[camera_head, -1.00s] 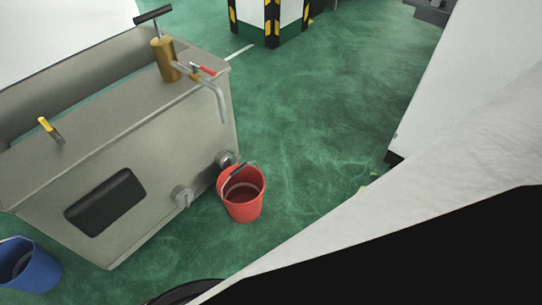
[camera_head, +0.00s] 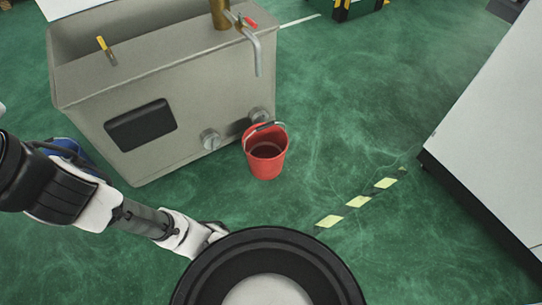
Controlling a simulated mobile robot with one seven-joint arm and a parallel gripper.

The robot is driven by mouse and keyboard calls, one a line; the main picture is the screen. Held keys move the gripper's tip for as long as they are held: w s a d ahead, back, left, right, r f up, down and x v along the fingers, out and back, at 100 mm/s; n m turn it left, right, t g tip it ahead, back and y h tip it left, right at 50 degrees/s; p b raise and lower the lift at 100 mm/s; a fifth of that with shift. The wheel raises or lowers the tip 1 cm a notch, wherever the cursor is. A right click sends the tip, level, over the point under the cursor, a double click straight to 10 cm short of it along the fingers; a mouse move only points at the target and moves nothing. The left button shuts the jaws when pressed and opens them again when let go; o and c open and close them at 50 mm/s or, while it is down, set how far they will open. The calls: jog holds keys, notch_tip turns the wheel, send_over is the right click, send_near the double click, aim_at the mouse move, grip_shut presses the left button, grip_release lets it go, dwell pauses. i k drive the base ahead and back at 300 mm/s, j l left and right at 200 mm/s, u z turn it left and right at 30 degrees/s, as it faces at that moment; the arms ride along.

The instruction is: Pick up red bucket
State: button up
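The red bucket (camera_head: 267,160) stands upright on the green floor, in front of the right end of a grey machine. Its handle rests raised at the back of the rim, near a round knob. The bucket looks dark inside. My arm reaches in from the left edge, and its far end (camera_head: 205,236) is low in the view, left of and nearer than the bucket, apart from it. My gripper's fingers are not clearly visible; the dark round part of my body is in front.
The grey machine (camera_head: 190,78) has knobs, a bent pipe and a brass cylinder on top. A blue bucket (camera_head: 66,146) is partly hidden behind my arm. A white cabinet (camera_head: 492,140) stands at the right. Yellow-and-black floor tape (camera_head: 357,202) lies right of the bucket. Floor between is clear.

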aim_at(265, 145)
jog(key=i+j+z, duration=0.1)
jog(key=z, duration=0.35)
jog(key=j+z, duration=0.3)
jog(key=z, duration=0.2)
jog(key=i+j+z, duration=0.2)
jog(key=j, duration=0.3)
jog(key=j+z, duration=0.15)
jog(key=j, duration=1.25)
jog(key=i, duration=0.55)
